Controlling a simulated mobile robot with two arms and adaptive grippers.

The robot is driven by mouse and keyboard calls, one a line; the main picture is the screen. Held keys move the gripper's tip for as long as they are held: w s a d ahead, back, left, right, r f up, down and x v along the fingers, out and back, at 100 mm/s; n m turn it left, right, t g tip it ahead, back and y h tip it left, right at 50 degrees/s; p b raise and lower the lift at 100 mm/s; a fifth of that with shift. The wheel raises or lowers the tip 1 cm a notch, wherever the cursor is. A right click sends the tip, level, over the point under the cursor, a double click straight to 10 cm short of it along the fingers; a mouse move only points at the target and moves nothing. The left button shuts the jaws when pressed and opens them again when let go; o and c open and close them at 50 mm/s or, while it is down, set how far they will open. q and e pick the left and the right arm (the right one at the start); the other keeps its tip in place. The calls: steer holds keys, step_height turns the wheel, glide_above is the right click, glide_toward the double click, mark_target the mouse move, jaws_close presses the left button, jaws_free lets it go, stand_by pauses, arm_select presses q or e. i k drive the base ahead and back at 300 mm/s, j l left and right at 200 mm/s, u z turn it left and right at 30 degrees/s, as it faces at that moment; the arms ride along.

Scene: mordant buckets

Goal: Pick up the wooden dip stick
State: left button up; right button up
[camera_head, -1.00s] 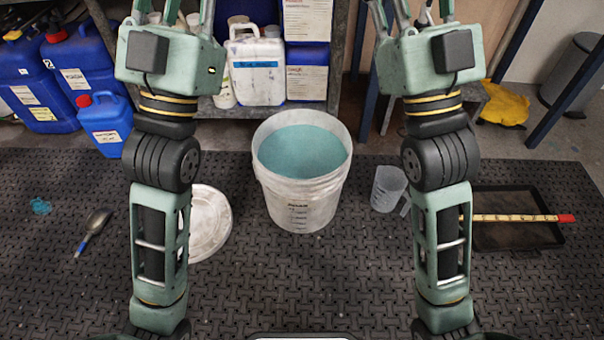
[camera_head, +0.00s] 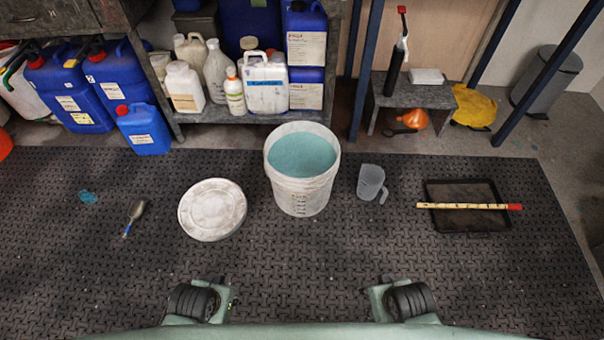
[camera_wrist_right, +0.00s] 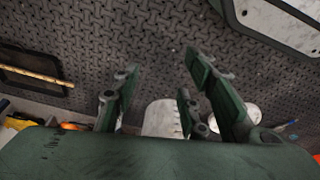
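The wooden dip stick (camera_head: 462,206) is a thin pale-yellow rod with dark marks and a red right end. It lies across the black tray (camera_head: 490,187), both ends reaching past the side rims. In the right wrist view, the stick (camera_wrist_right: 36,76) and tray (camera_wrist_right: 22,62) are at the left edge. My right gripper (camera_wrist_right: 160,66) is open and empty, its fingers apart, away from the stick. In the head view only joints of my arms show at the bottom edge; no fingers can be made out. My left gripper is not visible.
A white bucket (camera_head: 302,196) of teal liquid stands mid-mat, with a round lid (camera_head: 212,209) left of it and a clear jug (camera_head: 370,181) right. Blue canisters and a shelf stand behind. The mat (camera_head: 300,255) in front is clear.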

mark_target(511, 206)
steer(key=z, duration=1.55)
